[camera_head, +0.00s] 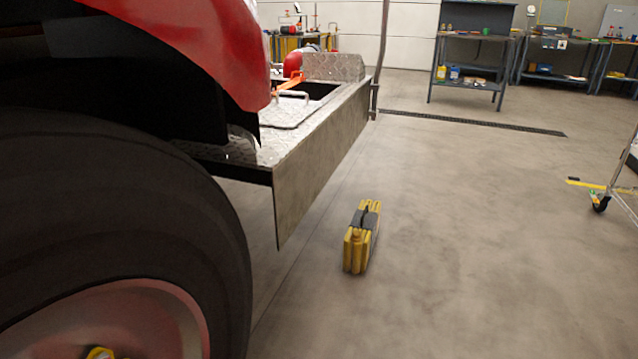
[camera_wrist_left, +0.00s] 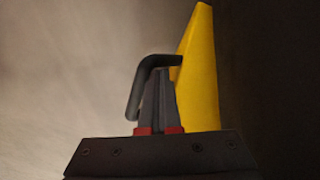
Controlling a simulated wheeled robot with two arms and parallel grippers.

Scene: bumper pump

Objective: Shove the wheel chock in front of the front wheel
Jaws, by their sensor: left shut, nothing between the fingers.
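The front wheel (camera_head: 190,215), a large black tyre with a red and grey rim, fills the left of the head view. In the left wrist view, a yellow wedge-shaped chock (camera_wrist_left: 203,75) with a dark bent handle (camera_wrist_left: 146,75) stands just beyond my left gripper (camera_wrist_left: 160,90). The gripper is shut and empty, its fingers close beside the handle; contact cannot be told. Neither arm shows in the head view, and my right gripper is in no view. The chock at my gripper is not seen in the head view.
A yellow ridged block (camera_head: 350,252) with a grey band lies on open floor right of the wheel. The red truck's metal bumper (camera_head: 315,150) juts out above the floor. A wheeled stand (camera_head: 615,195) is at the right edge; workbenches (camera_head: 470,80) stand behind.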

